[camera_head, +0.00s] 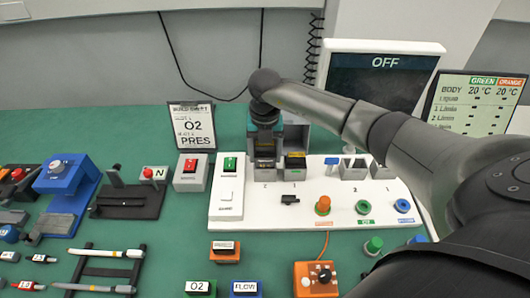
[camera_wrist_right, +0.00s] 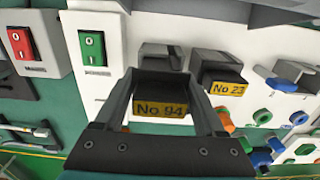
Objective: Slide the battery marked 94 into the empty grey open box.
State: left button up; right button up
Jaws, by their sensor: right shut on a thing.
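My right gripper (camera_head: 265,148) is shut on the battery marked 94, whose yellow "No 94" label (camera_wrist_right: 160,108) faces the wrist camera between the two fingers. The grey open box (camera_wrist_right: 160,53) is directly beyond the battery in the wrist view. In the head view its grey front (camera_head: 265,174) shows under the gripper, above the number 2 on the white panel. The battery is lined up in front of the box; I cannot tell whether its far end is inside. My left gripper is not in view.
A battery marked 23 (camera_wrist_right: 228,88) sits in the neighbouring grey box, close to the right finger. A green switch (camera_head: 230,166) and a red switch (camera_head: 190,166) stand to the left. The OFF screen (camera_head: 380,80) stands behind my right arm.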

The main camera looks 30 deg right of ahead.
jog(key=shift+f, duration=0.35)
jog(key=o, duration=1.1)
notch_tip(320, 180, up, 15)
jog(key=shift+r, duration=0.15)
jog(key=shift+s, duration=0.1)
